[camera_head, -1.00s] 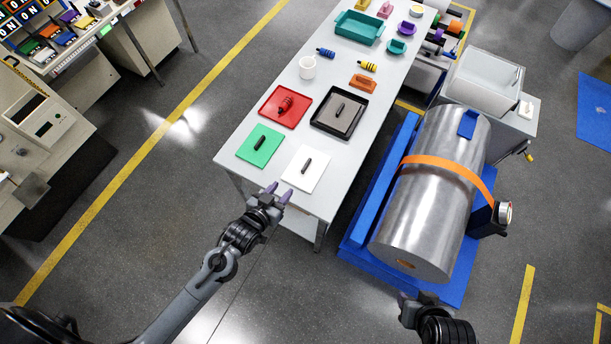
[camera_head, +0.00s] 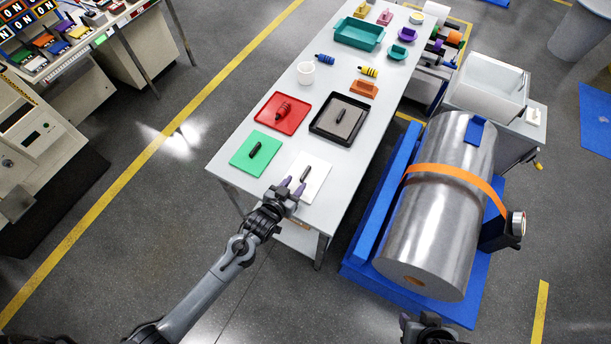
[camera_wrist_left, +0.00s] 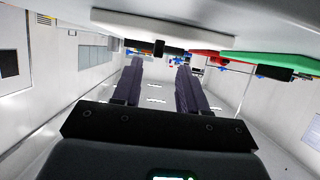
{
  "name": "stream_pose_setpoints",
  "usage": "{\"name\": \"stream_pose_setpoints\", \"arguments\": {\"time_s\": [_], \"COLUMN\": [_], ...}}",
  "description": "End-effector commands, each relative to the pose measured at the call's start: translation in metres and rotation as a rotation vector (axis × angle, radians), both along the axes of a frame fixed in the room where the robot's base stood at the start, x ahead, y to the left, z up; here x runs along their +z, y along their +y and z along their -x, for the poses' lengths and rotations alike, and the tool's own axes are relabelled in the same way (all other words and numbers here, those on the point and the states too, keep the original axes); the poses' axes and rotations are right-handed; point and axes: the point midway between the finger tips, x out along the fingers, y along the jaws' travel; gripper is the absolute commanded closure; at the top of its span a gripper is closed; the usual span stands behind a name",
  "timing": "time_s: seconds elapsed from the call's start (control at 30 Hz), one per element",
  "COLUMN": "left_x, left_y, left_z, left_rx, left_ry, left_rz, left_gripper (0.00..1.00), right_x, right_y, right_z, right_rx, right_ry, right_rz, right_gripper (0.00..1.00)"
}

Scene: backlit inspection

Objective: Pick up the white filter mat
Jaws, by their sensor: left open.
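The white filter mat (camera_head: 319,174) lies flat at the table's near end, with a dark bar handle (camera_head: 305,173) on top. My left gripper (camera_head: 293,185) is open and over the mat's near left edge, its purple fingers reaching towards the handle. In the left wrist view the white mat (camera_wrist_left: 165,28) is at the top, and its dark handle (camera_wrist_left: 160,47) lines up with the gap between the fingers (camera_wrist_left: 160,65). The gap is empty. My right gripper (camera_head: 428,327) is at the bottom edge, partly cut off, away from the mat.
A green mat (camera_head: 244,158), a red tray (camera_head: 270,122) and a black tray (camera_head: 325,135) sit close by on the table (camera_head: 260,195). A white cup (camera_head: 306,75) and small coloured parts stand farther back. A strapped metal cylinder (camera_head: 430,235) is on the right.

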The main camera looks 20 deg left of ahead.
Motion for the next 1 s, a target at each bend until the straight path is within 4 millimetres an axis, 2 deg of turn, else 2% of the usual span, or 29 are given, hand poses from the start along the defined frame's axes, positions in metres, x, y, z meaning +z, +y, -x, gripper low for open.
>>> {"name": "stream_pose_setpoints", "arguments": {"time_s": [0.4,0.77,1.0], "left_x": [-0.014,-0.016,-0.016], "left_y": [-0.01,-0.011,-0.011], "left_z": [-0.042,-0.048,-0.048], "left_rx": [0.0,0.0,0.0], "left_ry": [0.0,0.001,0.001], "left_rz": [0.0,0.0,0.0], "left_gripper": [0.57,0.57,0.93], "right_x": [-0.001,-0.002,-0.002], "right_y": [-0.002,-0.002,-0.001], "right_z": [0.0,0.0,0.0], "right_rx": [0.005,0.006,0.004], "right_ry": [0.0,0.002,0.001], "right_rz": [0.007,0.01,0.006], "right_gripper": [0.57,0.57,0.57]}}
